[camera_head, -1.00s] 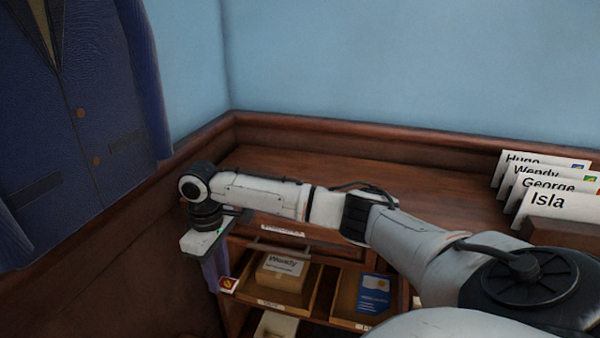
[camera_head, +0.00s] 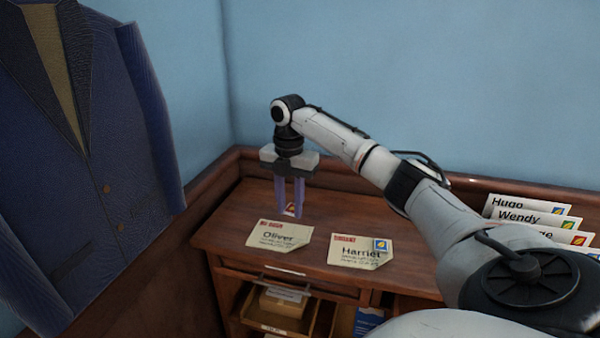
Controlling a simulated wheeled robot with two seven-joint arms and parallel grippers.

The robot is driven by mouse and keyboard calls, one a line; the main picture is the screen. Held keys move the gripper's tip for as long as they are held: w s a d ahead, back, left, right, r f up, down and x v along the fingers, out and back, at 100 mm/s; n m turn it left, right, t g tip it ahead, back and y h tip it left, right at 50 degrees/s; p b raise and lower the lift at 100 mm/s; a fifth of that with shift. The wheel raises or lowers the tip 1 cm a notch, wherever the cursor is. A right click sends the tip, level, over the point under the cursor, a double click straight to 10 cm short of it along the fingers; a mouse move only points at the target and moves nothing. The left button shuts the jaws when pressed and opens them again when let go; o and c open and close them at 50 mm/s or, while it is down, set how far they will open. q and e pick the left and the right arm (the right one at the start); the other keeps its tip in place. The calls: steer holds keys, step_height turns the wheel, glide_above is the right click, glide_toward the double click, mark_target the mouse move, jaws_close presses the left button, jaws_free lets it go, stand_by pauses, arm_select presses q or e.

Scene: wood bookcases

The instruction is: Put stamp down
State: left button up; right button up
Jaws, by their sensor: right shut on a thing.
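My right gripper (camera_head: 290,208) points straight down over the wooden desk top, its two purple fingers shut on a small stamp (camera_head: 291,209) with red on it. The stamp shows at the fingertips, partly hidden by them. It is just behind the upper right part of the letter marked Oliver (camera_head: 279,238). I cannot tell whether the stamp touches the desk. The letter marked Harriet (camera_head: 357,253) lies to the right with a blue stamp (camera_head: 381,246) in its upper right corner. My left gripper is not in view.
Standing letters marked Hugo, Wendy and others (camera_head: 520,217) are at the right. Below the desk top (camera_head: 230,225) is an open compartment with a box (camera_head: 284,300). A blue jacket (camera_head: 85,150) hangs at the left. A wooden ledge runs along the back wall.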

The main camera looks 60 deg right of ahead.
steer(key=shift+s+d+r+n+p, duration=0.25)
steer(key=shift+d+r+n, duration=0.15)
steer(key=shift+d, duration=0.25)
steer(key=shift+s+d+r+n+p, duration=0.2)
steer(key=shift+d+r+n, duration=0.1)
steer(key=shift+d+n, duration=0.25)
glide_above(299, 237)
step_height(299, 237, down, 5)
steer(key=shift+s+d+f, duration=0.1)
steer(key=shift+f, duration=2.35)
steer(key=shift+f, duration=0.1)
steer(key=o, duration=1.1)
step_height(299, 237, up, 12)
steer(key=shift+r, duration=0.15)
